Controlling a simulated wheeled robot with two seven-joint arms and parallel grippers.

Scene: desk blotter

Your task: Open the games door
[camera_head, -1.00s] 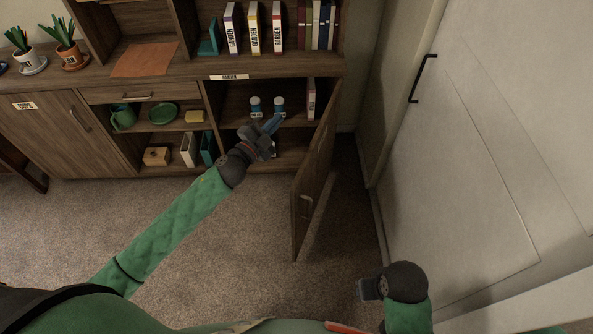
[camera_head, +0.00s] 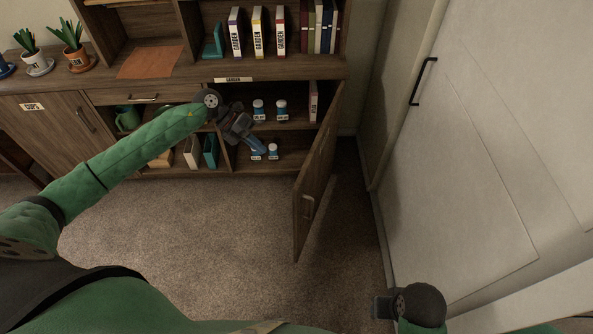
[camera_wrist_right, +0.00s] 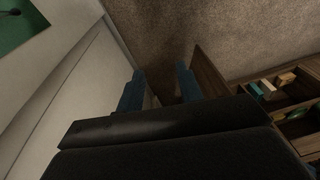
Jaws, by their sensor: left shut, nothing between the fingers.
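A brown wooden cabinet door (camera_head: 318,180) stands wide open at the cabinet's right end, swung out toward me. No games label is readable on it; its outer face is mostly turned away. My left gripper (camera_head: 262,149) is shut and empty, pointing down to the right in the open compartment's front, left of the door and apart from it. Small blue-and-white containers stand on the shelf (camera_head: 259,110) and below, close to its fingertips. My right gripper (camera_head: 382,307) is low at the right, away from the door. In the right wrist view its fingers (camera_wrist_right: 159,90) are apart with nothing between.
A label reading GARDEN (camera_head: 233,79) is above the open compartment. A shut door labelled CUPS (camera_head: 60,125) is at the left. Books (camera_head: 256,32) stand on top. A white door with a black handle (camera_head: 423,80) is at the right. The carpet (camera_head: 200,225) is clear.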

